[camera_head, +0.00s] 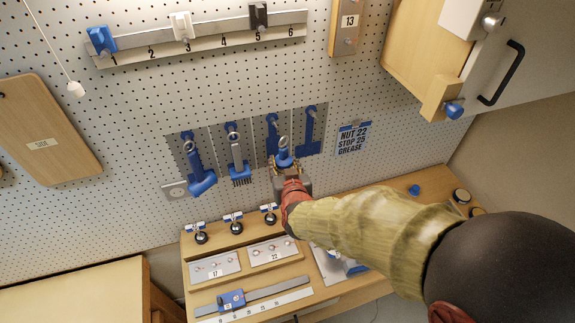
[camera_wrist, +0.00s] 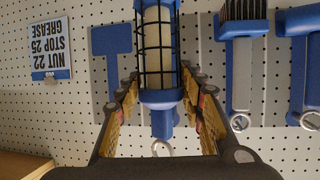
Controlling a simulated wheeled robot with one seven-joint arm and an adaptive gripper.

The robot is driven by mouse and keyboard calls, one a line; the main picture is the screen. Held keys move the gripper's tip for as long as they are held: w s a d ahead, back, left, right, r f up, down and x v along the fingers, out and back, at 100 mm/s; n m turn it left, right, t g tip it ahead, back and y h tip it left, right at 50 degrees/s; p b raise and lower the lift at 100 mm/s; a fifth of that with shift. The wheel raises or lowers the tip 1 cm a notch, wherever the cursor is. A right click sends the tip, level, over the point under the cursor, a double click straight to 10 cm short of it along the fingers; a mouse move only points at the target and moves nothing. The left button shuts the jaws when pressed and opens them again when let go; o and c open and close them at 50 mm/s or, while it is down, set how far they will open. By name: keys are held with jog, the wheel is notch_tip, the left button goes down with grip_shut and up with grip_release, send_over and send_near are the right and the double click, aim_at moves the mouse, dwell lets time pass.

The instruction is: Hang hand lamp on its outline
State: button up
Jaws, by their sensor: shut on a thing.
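The hand lamp is a blue-ended lamp with a black wire cage and a pale tube, seen in the wrist view (camera_wrist: 158,45). My gripper (camera_wrist: 160,88) is shut on it, with a finger on each side. In the head view, the lamp's blue end (camera_head: 284,159) and metal ring (camera_head: 283,142) stick up above my gripper (camera_head: 287,170). The lamp is in front of the third grey panel from the left, whose blue outline (camera_head: 272,124) is partly covered. The ring looks below that panel's upper peg; I cannot tell how far off the board the lamp is.
A blue tool (camera_head: 199,175) and a brush (camera_head: 238,163) hang on the panels to the left. The right panel (camera_head: 309,128) shows a bare blue outline. A note (camera_head: 353,138) is further right. The bench (camera_head: 200,270) below carries clamps and plates. A cabinet (camera_head: 430,50) juts out upper right.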

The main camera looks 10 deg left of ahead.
jog(key=shift+w+a+f+b, duration=0.1)
jog(key=shift+w+a+f, duration=0.1)
jog(key=shift+w+a, duration=0.7)
jog(key=shift+w+a+f+b, duration=0.2)
jog(key=shift+w+a, duration=0.25)
jog(key=shift+w, duration=0.85)
jog(key=shift+w+a+f+b, duration=0.1)
jog(key=shift+w+a+f, duration=0.15)
jog(key=shift+w+a, duration=0.65)
jog(key=shift+w+d, duration=0.2)
jog(key=shift+d, duration=0.05)
jog(key=o, duration=1.5)
